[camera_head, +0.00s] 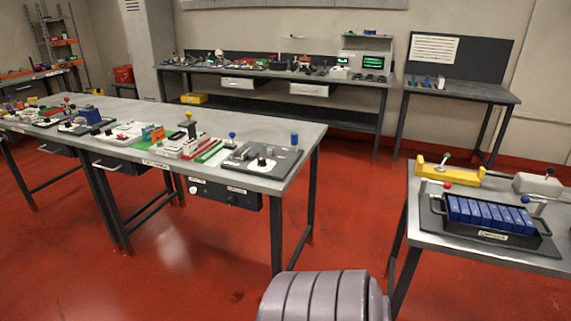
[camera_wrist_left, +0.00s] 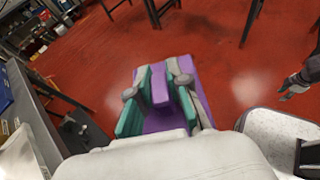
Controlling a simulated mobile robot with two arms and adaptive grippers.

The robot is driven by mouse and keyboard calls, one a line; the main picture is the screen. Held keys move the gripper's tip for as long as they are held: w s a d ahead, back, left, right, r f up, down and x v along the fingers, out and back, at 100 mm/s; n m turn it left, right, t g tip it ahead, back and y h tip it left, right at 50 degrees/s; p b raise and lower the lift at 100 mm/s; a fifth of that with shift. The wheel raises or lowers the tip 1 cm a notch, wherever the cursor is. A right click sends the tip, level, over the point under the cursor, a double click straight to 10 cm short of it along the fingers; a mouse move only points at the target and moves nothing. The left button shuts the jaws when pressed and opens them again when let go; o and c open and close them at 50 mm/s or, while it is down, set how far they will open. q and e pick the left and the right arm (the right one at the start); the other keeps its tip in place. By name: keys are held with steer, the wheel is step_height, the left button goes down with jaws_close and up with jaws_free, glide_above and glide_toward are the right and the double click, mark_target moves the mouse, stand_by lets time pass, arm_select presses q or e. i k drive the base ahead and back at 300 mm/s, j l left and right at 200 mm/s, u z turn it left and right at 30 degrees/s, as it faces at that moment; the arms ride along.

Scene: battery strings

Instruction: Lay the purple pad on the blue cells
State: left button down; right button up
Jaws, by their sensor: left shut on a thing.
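The purple pad (camera_wrist_left: 205,97) is in the left wrist view, with a raised purple grip on it. My left gripper (camera_wrist_left: 160,92), with teal finger pads, is shut on that grip and holds the pad above the red floor. The blue cells (camera_head: 488,213) stand in a row in a black tray (camera_head: 490,237) on the right table in the head view. The pad is apart from them and outside the head view. A dark gripper, seemingly my right (camera_wrist_left: 296,84), shows at the right edge of the left wrist view; its opening is unclear.
The right table (camera_head: 420,238) also bears a yellow fixture (camera_head: 450,172) and a grey block (camera_head: 538,184) behind the tray. A long workbench (camera_head: 255,182) with several battery fixtures stands at left. Red floor (camera_head: 345,220) lies open between them.

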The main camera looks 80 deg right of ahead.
mark_target(491, 211)
steer(key=k+l+z, duration=0.25)
steer(key=z, duration=0.15)
steer(key=k+l+z, duration=0.2)
steer(key=l+z, duration=0.2)
steer(key=l, duration=0.15)
steer(key=k+l+z, duration=0.1)
steer(key=l+z, duration=0.7)
steer(key=l, duration=0.15)
steer(key=l+z, duration=0.4)
steer(key=l, duration=0.15)
steer(key=i+l, duration=0.1)
steer(key=l, duration=1.55)
